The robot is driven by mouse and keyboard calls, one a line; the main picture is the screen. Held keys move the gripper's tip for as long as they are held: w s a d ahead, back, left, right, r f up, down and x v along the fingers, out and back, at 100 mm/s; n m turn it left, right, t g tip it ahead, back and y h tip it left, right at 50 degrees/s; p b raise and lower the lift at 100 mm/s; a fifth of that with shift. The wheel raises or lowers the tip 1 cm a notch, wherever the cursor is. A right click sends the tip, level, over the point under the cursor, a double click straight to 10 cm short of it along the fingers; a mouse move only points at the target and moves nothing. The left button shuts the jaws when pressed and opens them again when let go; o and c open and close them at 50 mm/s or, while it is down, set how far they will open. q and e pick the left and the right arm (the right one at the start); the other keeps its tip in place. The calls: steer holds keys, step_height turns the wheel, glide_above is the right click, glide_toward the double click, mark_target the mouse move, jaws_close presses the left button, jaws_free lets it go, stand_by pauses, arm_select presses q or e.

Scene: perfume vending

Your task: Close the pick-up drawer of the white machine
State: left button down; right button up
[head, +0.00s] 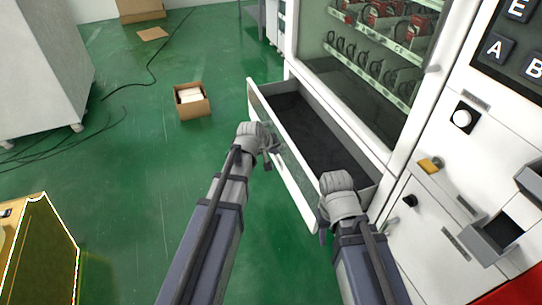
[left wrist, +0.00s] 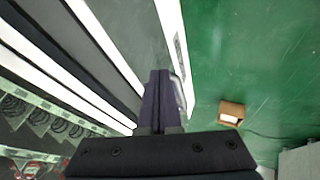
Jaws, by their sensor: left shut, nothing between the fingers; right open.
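The white machine (head: 439,110) stands at the right in the head view. Its pick-up drawer (head: 283,150) is pulled out, with a white front and a dark, empty-looking inside. My left gripper (head: 270,156) is shut and empty at the drawer front, near the middle of its length. In the left wrist view, its closed fingers (left wrist: 160,78) are beside the white drawer front (left wrist: 173,25); I cannot tell whether they touch. My right gripper (head: 324,228) is open by the drawer's near end; its fingers are mostly hidden behind its wrist.
A small cardboard box (head: 192,101) with white contents lies on the green floor left of the drawer. A grey cabinet (head: 40,70) stands at far left, with black cables nearby. A yellowish box (head: 40,255) is at lower left. Floor before the drawer is clear.

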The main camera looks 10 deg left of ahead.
mark_target(290, 151)
arm_select(q)
steer(key=w+d, duration=0.2)
steer(key=d, duration=0.1)
steer(key=shift+w+d+p, duration=0.2)
steer(key=shift+p, duration=0.2)
steer(key=shift+d, duration=0.1)
steer(key=w+d, duration=1)
steer(key=d, duration=0.5)
steer(key=shift+w+d, duration=0.35)
